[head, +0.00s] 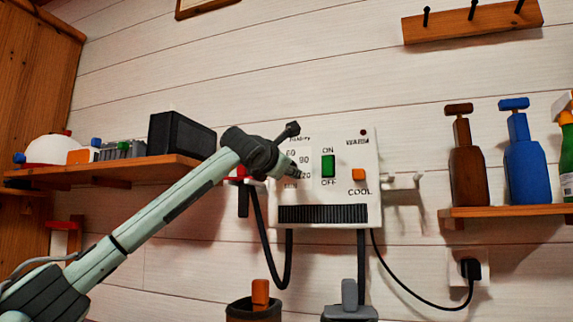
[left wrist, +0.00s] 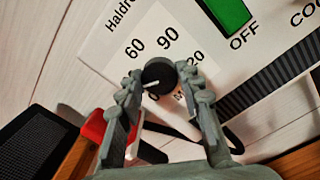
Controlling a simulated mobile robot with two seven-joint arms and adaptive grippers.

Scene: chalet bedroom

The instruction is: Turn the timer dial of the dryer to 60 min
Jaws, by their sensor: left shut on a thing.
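The dryer (head: 345,195) is a white wall box with a timer scale on its left side. In the left wrist view the timer dial (left wrist: 160,72) is a round black knob with a white pointer line. The line points to the lower left of the picture, away from the printed 60, 90 and 120. My left gripper (left wrist: 158,82) is shut on the dial, one finger on each side. In the head view my left gripper (head: 294,170) covers the dial and part of the scale. My right gripper is not in view.
The green ON/OFF switch (head: 328,166) and orange WARM/COOL switch (head: 358,175) sit right of the scale. A black vent (head: 323,214) is below. A wooden shelf (head: 150,174) with a black box (head: 181,135) is at left. Bottles stand on the right shelf (head: 505,212).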

